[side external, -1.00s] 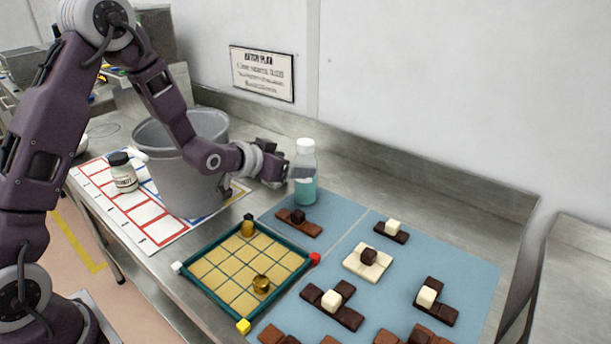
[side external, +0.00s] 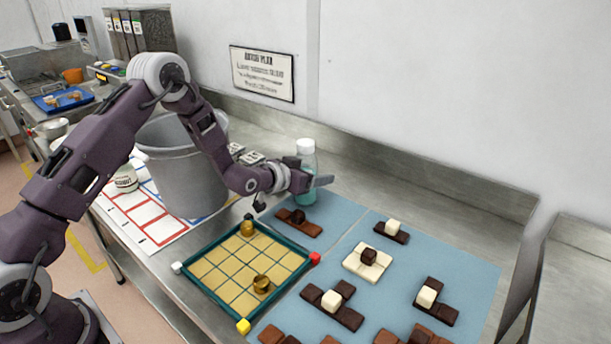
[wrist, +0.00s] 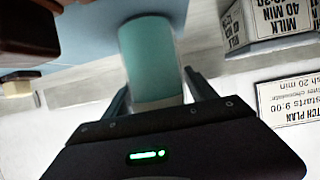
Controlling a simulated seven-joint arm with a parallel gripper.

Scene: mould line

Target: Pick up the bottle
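The bottle (side external: 306,158) stands upright on the bench near the back edge of the blue mat, with a white cap, a clear upper part and teal contents. My gripper (side external: 312,183) is at its mid-height, roughly level, and hides part of it in the side view. In the wrist view the bottle (wrist: 150,50) lies between the two fingers of my gripper (wrist: 156,82). The fingers are apart, with a small gap seen on the right side. I cannot tell whether the left finger touches it.
A large grey bucket (side external: 188,178) stands left of my wrist. A brown chocolate piece (side external: 297,222) lies in front of the bottle. A teal-framed grid board (side external: 243,270) and several chocolate pieces lie nearer. The wall sign (side external: 263,73) is behind.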

